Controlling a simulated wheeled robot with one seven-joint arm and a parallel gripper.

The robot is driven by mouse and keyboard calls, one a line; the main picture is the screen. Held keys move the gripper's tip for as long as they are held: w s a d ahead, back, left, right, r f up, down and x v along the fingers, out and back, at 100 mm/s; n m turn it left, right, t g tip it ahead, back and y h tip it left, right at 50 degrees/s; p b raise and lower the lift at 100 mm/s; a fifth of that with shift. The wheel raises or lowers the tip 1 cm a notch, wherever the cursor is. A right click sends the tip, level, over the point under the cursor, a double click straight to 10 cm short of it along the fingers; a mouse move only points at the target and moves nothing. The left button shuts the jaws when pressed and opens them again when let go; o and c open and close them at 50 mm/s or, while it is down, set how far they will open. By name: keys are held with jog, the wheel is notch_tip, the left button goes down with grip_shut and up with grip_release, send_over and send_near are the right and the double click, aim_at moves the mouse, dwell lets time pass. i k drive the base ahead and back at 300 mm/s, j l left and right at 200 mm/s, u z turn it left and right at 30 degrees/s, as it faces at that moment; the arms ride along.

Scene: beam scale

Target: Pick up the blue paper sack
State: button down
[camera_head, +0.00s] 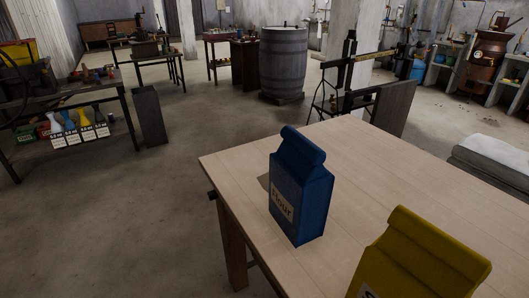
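The blue paper sack (300,190) stands upright on the wooden table (370,160), near the table's left edge. Its top is rolled over and a pale label on its front reads "Flour". A yellow paper sack (425,258) stands nearer to me on the right and is cut off by the bottom of the view. The two sacks stand apart. My gripper is not in view, and nothing is seen touching the blue sack.
The table top is bare behind and right of the blue sack. A beam scale (347,80) stands beyond the table's far edge. A wooden barrel (284,62) stands farther back. A workbench (70,95) is at the left, with open floor (150,200) before it.

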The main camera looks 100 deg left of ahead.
aim_at(300, 187)
jog(key=u, duration=2.05)
